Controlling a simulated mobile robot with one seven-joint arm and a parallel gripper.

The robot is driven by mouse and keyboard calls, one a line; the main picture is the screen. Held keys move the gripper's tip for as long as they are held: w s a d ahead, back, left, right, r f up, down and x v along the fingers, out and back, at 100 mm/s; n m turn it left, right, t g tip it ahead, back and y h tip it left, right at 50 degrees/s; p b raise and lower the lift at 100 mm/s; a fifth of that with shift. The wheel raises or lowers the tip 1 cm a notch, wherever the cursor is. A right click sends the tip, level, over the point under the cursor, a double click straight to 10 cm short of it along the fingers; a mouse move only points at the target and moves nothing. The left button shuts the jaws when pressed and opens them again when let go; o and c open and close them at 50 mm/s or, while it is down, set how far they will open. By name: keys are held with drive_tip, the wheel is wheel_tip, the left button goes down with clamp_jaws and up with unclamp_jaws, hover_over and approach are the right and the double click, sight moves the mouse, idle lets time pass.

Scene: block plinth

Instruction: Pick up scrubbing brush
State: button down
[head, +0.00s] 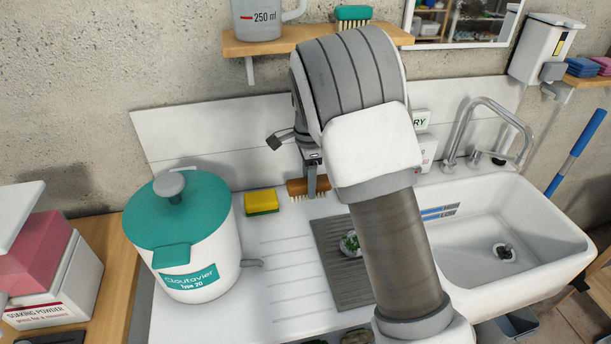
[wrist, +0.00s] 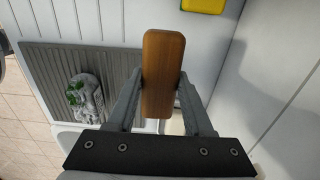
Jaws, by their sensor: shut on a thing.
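The scrubbing brush (head: 297,188) has a brown wooden back and is at the rear of the white draining board, right of a yellow sponge. In the wrist view the brush's wooden back (wrist: 163,75) lies between the two fingers of my gripper (wrist: 160,98), which is shut on it. In the head view my gripper (head: 315,180) comes down on the brush from above, and my arm hides part of the area to its right. I cannot tell whether the brush touches the board.
A yellow sponge (head: 262,202) lies just left of the brush. A white pot with a teal lid (head: 178,210) stands further left. A grey ribbed mat (head: 335,262) is in front, and the sink (head: 510,225) is at right. A wooden shelf (head: 285,42) hangs above.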

drive_tip(key=s+d, duration=0.3)
drive_tip(key=s, duration=1.1)
drive_tip(key=shift+s+b, duration=0.15)
drive_tip(key=shift+b, duration=0.15)
drive_tip(key=c, duration=0.9)
unclamp_jaws()
drive_tip(key=shift+c, duration=0.2)
drive_tip(key=c, duration=0.5)
drive_tip(key=shift+c, duration=0.2)
